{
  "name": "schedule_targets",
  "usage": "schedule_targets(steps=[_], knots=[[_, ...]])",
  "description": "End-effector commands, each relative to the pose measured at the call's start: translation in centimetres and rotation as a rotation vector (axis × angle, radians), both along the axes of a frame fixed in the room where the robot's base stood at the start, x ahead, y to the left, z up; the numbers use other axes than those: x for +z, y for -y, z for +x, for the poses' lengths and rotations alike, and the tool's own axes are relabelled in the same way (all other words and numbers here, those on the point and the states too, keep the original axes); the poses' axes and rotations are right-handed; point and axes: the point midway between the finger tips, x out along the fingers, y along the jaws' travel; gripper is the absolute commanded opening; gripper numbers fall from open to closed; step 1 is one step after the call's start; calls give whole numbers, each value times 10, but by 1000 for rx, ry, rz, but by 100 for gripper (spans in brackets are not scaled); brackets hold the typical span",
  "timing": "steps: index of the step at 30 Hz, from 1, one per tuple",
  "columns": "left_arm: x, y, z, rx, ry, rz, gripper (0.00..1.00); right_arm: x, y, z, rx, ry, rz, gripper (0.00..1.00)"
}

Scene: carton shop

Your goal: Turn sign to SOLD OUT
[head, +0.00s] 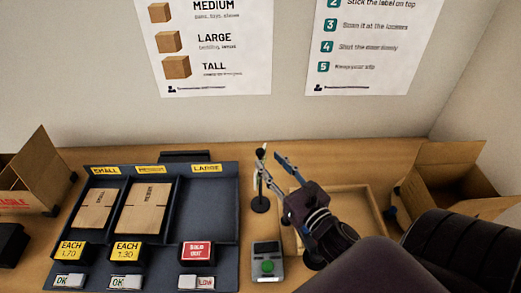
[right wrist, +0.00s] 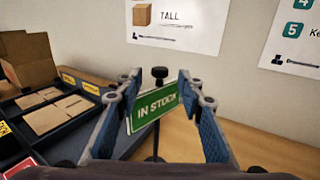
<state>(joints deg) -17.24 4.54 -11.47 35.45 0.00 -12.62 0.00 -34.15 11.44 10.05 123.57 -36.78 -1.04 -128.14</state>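The sign (right wrist: 155,108) is a green board reading IN STOCK, hanging below a black knob on a stand, in the right wrist view. In the head view the stand's round black base (head: 260,204) is on the table right of the tray, and the sign shows almost edge-on. My right gripper (head: 271,163) is open, its two fingers on either side of the sign in the right wrist view (right wrist: 160,88). I cannot tell whether a finger touches it. The sign's back is hidden. My left gripper is not in view.
A dark tray (head: 228,215) holds flat cartons under SMALL and MEDIUM; its LARGE compartment is empty, with a red SOLD OUT tag (head: 196,250) in front. A device with a green button (head: 267,266) stands nearby. Open cartons stand left (head: 40,178) and right (head: 440,178).

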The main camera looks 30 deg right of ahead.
Motion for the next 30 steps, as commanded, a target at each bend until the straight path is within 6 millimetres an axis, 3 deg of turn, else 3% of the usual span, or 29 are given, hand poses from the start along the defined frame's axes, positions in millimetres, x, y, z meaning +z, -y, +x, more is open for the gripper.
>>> schedule_targets(steps=[6, 12, 24, 30], knots=[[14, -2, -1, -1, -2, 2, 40, 4, 2, 33, 0, 2, -1, 35], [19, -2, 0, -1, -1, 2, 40, 2, 2, 53, 0, 0, 0, 35], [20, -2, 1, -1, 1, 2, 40, 0, 3, 59, 0, -1, 0, 35], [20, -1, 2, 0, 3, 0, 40, 0, 3, 59, 0, -1, 0, 13]])
